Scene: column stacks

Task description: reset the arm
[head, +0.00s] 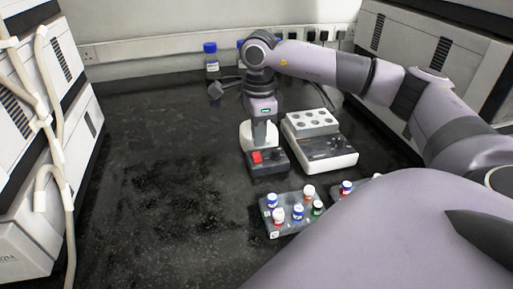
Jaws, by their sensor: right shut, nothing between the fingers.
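My right arm comes in from the right and bends down at the wrist over the middle of the bench. Its gripper (265,143) points down and is shut with nothing held. It is in front of or just above a small device with a red switch (257,157); I cannot tell whether they touch. The fingertips are small and hard to make out. My left gripper does not show.
A heating block unit (345,159) stands right of the gripper. In front is a grey rack (291,227) of capped vials; another is partly hidden by my arm. A blue-capped bottle (211,67) stands behind. Boxy machines flank the bench (150,150), whose left part is clear.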

